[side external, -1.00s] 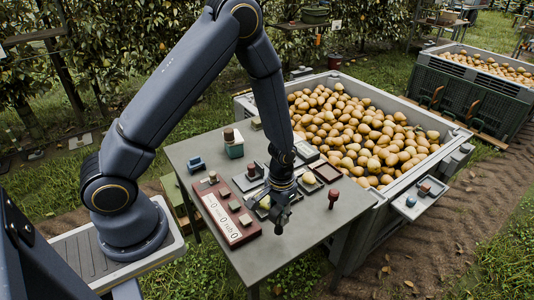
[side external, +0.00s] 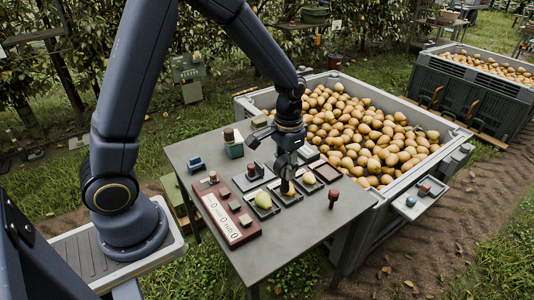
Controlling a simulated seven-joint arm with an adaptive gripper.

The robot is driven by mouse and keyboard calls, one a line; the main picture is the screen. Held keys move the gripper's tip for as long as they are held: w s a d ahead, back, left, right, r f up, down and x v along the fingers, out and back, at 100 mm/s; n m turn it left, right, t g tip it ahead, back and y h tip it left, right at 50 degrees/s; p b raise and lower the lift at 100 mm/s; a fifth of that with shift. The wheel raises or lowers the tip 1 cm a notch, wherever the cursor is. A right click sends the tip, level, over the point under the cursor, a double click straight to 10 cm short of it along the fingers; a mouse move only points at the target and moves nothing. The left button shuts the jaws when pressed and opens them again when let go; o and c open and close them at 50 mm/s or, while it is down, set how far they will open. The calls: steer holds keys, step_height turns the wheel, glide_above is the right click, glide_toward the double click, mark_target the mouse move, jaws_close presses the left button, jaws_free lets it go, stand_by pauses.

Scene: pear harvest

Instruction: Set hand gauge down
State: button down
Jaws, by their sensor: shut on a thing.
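My gripper (side external: 287,184) points down over the dark trays near the middle of the grey table (side external: 275,248). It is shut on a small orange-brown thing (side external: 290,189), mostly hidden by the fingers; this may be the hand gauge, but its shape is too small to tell. The thing is low over a dark tray (side external: 292,199); I cannot tell whether it touches it. A pale green-yellow pear (side external: 263,200) lies in the tray just left of my gripper.
A red board (side external: 226,212) with white panels lies at left. A red-topped peg (side external: 333,196) stands at right. A yellowish fruit (side external: 308,178) sits in another tray. The large bin (side external: 375,88) of pears stands behind. The table's front is bare.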

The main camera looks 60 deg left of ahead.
steer(key=shift+f+m, duration=0.1)
steer(key=shift+m, duration=0.7)
steer(key=s+a+f+n, duration=0.1)
steer(key=s+a, duration=0.3)
steer(key=a, duration=0.4)
steer(key=s+a+f, duration=0.2)
steer(key=s+a, duration=0.2)
steer(key=a, duration=0.3)
steer(key=s+a+f+n, duration=0.1)
steer(key=s+a, duration=0.3)
steer(key=a, duration=0.4)
steer(key=shift+w+a+f, duration=1.25)
steer(key=shift+w+f, duration=0.7)
steer(key=shift+f, duration=0.25)
steer(key=shift+w+a+f, duration=1.25)
steer(key=shift+w+f, duration=0.65)
steer(key=shift+f, duration=0.25)
steer(key=shift+w+a+f, duration=1.25)
steer(key=shift+w+f, duration=0.7)
steer(key=shift+f, duration=0.25)
steer(key=c, duration=0.8)
jaws_free()
steer(key=shift+f, duration=0.15)
steer(key=shift+c, duration=0.2)
